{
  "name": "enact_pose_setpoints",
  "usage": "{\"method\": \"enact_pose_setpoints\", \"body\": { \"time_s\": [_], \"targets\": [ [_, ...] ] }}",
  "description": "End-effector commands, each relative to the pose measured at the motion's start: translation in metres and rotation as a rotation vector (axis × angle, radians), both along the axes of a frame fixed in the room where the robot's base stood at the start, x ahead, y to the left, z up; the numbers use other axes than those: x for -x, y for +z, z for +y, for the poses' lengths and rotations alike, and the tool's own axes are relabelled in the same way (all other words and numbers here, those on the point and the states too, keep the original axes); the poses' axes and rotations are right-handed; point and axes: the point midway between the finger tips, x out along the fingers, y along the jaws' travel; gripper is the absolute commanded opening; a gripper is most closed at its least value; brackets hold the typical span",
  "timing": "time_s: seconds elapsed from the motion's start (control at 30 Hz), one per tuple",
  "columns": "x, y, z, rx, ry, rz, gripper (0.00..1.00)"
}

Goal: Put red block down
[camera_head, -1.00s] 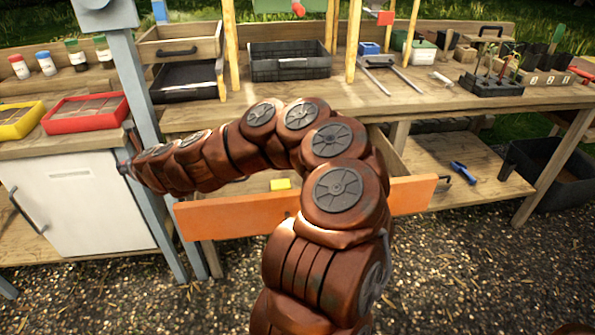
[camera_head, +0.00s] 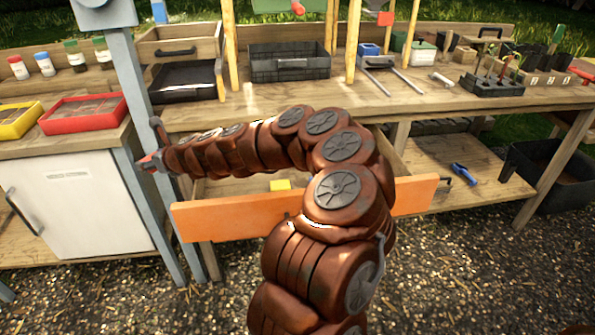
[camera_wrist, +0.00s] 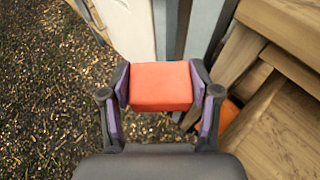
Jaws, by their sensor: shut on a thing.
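The red block (camera_wrist: 160,87) is held between the two fingers of my gripper (camera_wrist: 162,90) in the wrist view. My gripper is shut on it, with a finger against each side. In the head view my gripper (camera_head: 150,160) is at the far left end of my arm, in front of the blue-grey post, and a small bit of red shows at its tip. The block is in the air; gravel and the white cabinet show below and behind it in the wrist view.
An open drawer with an orange front (camera_head: 230,222) holds a yellow block (camera_head: 280,185). A white cabinet (camera_head: 75,215) stands at the left, with a red tray (camera_head: 84,127) and a yellow tray (camera_head: 15,134) on its top. The bench carries a black crate (camera_head: 290,75).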

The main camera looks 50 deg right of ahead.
Motion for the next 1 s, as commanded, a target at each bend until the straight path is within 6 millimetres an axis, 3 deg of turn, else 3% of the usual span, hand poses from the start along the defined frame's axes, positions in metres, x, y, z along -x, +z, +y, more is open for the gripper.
{"method": "enact_pose_setpoints", "body": {
  "time_s": [0.57, 1.0],
  "targets": [
    [0.004, -0.009, -0.024, 0.003, 0.092, 0.000, 0.28],
    [0.028, -0.024, -0.068, 0.002, 0.295, 0.004, 0.28]
  ]
}}
